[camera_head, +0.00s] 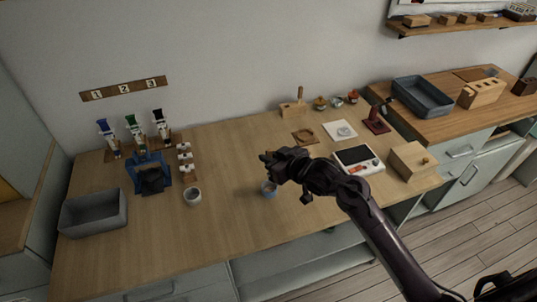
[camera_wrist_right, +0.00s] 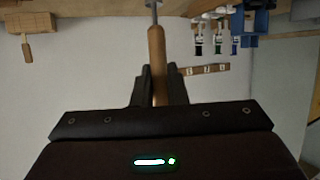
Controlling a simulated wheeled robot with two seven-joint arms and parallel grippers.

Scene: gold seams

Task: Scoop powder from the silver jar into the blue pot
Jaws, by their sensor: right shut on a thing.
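In the right wrist view my right gripper (camera_wrist_right: 160,88) is shut on the wooden handle (camera_wrist_right: 157,55) of a tool with a thin metal shaft (camera_wrist_right: 153,13). The tool's working end is hardly visible at the top edge, so I cannot tell whether it holds powder. Small jars stand at the back, the middle one greyish, perhaps the silver jar (camera_head: 337,102); their contents are too small to make out. My left gripper is not in view.
A scale (camera_head: 357,160) and a wooden box (camera_head: 412,161) stand right of my gripper. The worktop (camera_head: 235,150) between is clear.

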